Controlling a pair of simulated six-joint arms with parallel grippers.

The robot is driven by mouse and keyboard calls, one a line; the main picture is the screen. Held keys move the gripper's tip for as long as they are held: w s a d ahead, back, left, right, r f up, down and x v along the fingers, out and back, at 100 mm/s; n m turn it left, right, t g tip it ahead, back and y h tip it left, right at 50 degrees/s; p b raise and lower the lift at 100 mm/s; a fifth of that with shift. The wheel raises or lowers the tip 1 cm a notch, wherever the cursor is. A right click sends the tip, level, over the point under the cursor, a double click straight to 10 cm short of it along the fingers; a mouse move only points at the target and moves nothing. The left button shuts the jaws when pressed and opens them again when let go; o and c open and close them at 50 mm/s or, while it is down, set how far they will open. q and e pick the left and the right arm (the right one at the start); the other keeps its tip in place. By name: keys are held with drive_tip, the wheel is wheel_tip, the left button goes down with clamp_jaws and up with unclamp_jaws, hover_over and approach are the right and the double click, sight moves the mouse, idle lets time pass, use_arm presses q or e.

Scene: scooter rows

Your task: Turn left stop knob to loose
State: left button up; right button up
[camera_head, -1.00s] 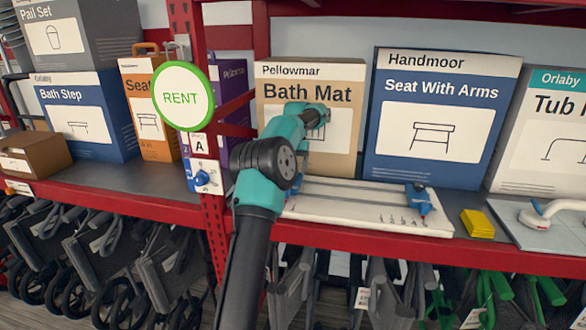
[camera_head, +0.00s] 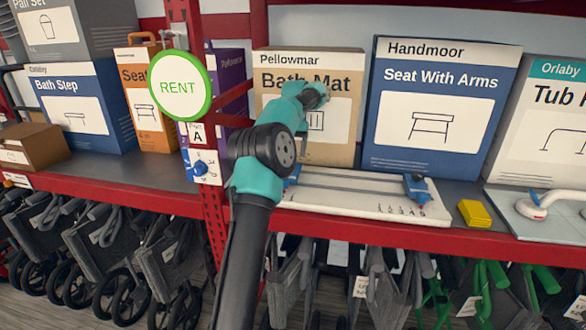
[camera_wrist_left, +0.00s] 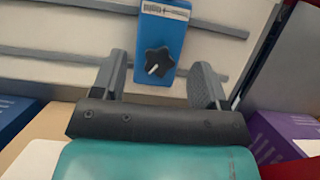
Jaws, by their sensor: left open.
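A white board (camera_head: 350,200) on the shelf carries a blue left stop (camera_head: 292,179) and a blue right stop (camera_head: 417,187). My left arm largely covers the left stop in the head view. In the left wrist view, a blue stop block (camera_wrist_left: 162,28) carries a black star-shaped knob (camera_wrist_left: 156,63) with a white pointer mark slanting to the lower left. My left gripper (camera_wrist_left: 158,74) is open, with one finger on each side of the knob. The fingertips are hidden in the head view. My right gripper is not in view.
The Bath Mat box (camera_head: 340,118) and Seat With Arms box (camera_head: 440,110) stand behind the board. A yellow block (camera_head: 474,213) lies right of it. A red post with a round RENT sign (camera_head: 181,87) and a blue dial (camera_head: 200,168) stands left of my arm.

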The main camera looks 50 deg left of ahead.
use_arm(q)
drive_tip(key=s+d+r, duration=0.1)
drive_tip(key=s+d, duration=0.9)
drive_tip(key=d, duration=0.1)
drive_tip(key=shift+d+r, duration=0.2)
idle(0.6)
